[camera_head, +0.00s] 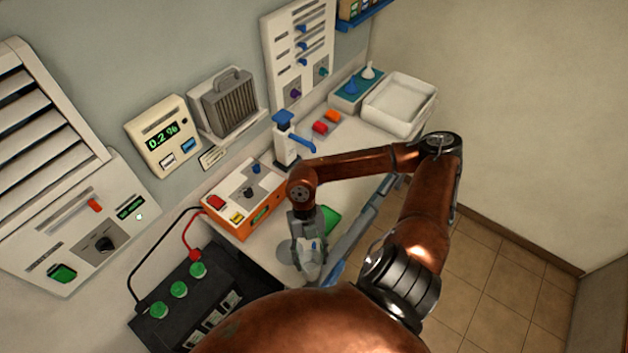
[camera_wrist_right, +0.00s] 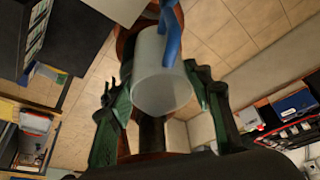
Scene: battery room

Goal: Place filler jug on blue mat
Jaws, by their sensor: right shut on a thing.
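My right gripper (camera_head: 307,243) points down over the counter's front part. It is shut on the filler jug (camera_head: 312,268), a pale jug whose lower part shows below the fingers. In the right wrist view the jug (camera_wrist_right: 163,85) is a translucent white cylinder with a blue part (camera_wrist_right: 172,38) along one side, between the green fingers (camera_wrist_right: 160,100). I cannot tell whether the jug touches the counter. A small blue patch (camera_head: 337,273) shows just right of the jug; it may be the blue mat, mostly hidden by my arm. My left gripper is not in view.
An orange box (camera_head: 245,197) and a black battery (camera_head: 200,300) stand left. A white bottle with blue spout (camera_head: 286,145) and a white tray (camera_head: 400,104) are farther back.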

